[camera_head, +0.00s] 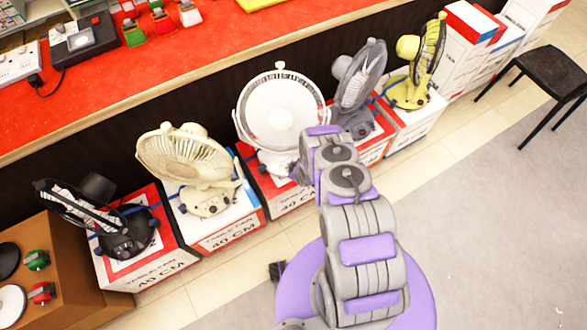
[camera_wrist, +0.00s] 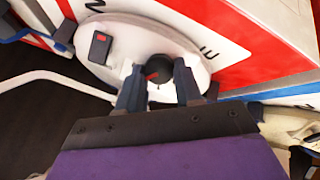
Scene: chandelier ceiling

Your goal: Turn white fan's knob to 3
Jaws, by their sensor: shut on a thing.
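The white fan (camera_head: 283,112) stands upright on a red and white box in the middle of a row of fans. In the wrist view its pale round base (camera_wrist: 125,42) carries a dark round knob (camera_wrist: 161,66) with a red mark, and a small dark switch with a red part (camera_wrist: 101,46) to the left. My gripper (camera_wrist: 159,74) has its two dark fingers on either side of the knob, shut on it. In the head view my gripper is at the fan's base, mostly hidden by my arm. The dial's setting cannot be read.
A cream fan (camera_head: 190,165) and a black fan (camera_head: 115,220) stand to the left. A grey fan (camera_head: 360,85) and a yellow fan (camera_head: 420,65) stand to the right. A red counter (camera_head: 200,50) runs behind. Open floor (camera_head: 480,210) lies right, with a black stool (camera_head: 550,72).

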